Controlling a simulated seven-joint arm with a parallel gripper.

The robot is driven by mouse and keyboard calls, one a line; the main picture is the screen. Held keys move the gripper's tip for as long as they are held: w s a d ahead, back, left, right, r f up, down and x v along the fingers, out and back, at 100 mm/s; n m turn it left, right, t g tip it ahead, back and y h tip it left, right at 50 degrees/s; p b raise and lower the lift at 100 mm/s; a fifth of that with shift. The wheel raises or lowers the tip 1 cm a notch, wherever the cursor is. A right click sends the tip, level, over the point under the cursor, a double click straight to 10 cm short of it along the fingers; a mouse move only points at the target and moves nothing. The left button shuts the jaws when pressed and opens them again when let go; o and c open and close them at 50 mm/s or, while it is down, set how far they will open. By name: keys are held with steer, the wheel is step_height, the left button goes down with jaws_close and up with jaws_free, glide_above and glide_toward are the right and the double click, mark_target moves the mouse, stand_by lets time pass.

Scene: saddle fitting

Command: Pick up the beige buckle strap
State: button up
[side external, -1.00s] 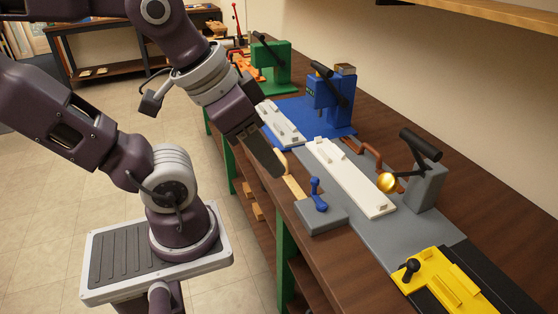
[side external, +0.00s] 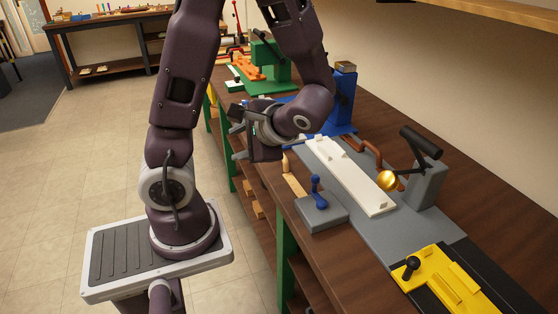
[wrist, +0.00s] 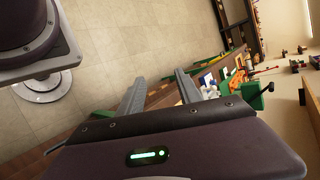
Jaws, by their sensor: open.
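A beige strap (side external: 292,179) lies along the near edge of the bench in the side view, just behind the small blue-handled clamp. Its far end curls up in a loop. My gripper (side external: 237,143) is up and left of the strap, apart from it, turned sideways with its fingers pointing left, away from the bench. In the wrist view my gripper (wrist: 158,78) shows two grey fingers spread apart with nothing between them. I cannot make out the strap in the wrist view.
The blue-handled clamp (side external: 320,212) stands close to the strap. A long white plate (side external: 352,182), a grey fixture with a black lever (side external: 427,180), a blue press (side external: 341,100) and a yellow fixture (side external: 445,280) line the bench. Floor (wrist: 130,40) is open left of it.

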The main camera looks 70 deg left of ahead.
steer(key=w+a+f+m+t+y, duration=0.1)
steer(key=w+a+f+m+t, duration=0.1)
steer(key=w+f+m+t, duration=0.1)
steer(key=w+a+f+m+t+y, duration=0.2)
steer(key=w+f+m+t, duration=0.1)
steer(key=w+f, duration=0.2)
steer(key=w+a+f+m+t+y, duration=0.2)
steer(key=w+f+m, duration=0.2)
steer(key=f, duration=0.3)
steer(key=shift+w+a+f+t, duration=0.1)
steer(key=shift+w+a+t, duration=0.15)
steer(key=shift+t, duration=0.15)
steer(key=shift+w+a+f, duration=0.1)
steer(key=shift+w+f, duration=0.05)
steer(key=shift+f, duration=0.15)
steer(key=x, duration=0.6)
steer(key=shift+w+a+r, duration=0.25)
steer(key=shift+w+a, duration=0.05)
steer(key=shift+w, duration=0.05)
jaws_close()
